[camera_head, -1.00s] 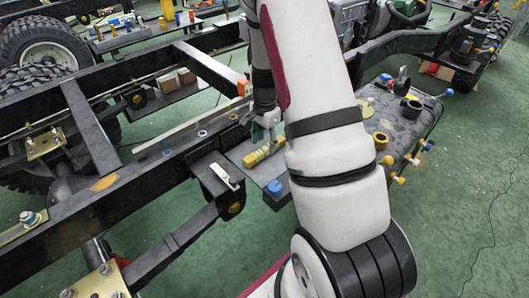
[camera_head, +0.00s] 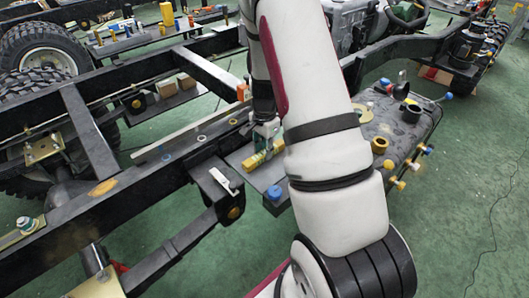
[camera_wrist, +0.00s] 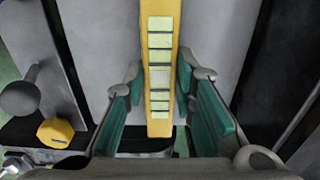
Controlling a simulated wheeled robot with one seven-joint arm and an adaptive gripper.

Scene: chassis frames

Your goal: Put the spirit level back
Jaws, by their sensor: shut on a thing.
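The spirit level (camera_wrist: 160,65) is a yellow bar with several pale window panels. In the wrist view it runs from the top edge down to between the teal finger pads. My gripper (camera_wrist: 160,78) is shut on it. In the head view, the yellow level (camera_head: 258,157) is at my gripper (camera_head: 267,131), over the grey plate (camera_head: 249,174) beside the chassis rail. My arm hides part of that area. I cannot tell whether the level touches the plate.
A blue cap (camera_head: 274,192) stands on the plate near the level. The dark tank (camera_head: 410,132) with several fittings is to the right of my arm. The black chassis rail (camera_head: 150,180) runs along the left. A yellow hexagonal piece (camera_wrist: 55,133) is at the lower left in the wrist view.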

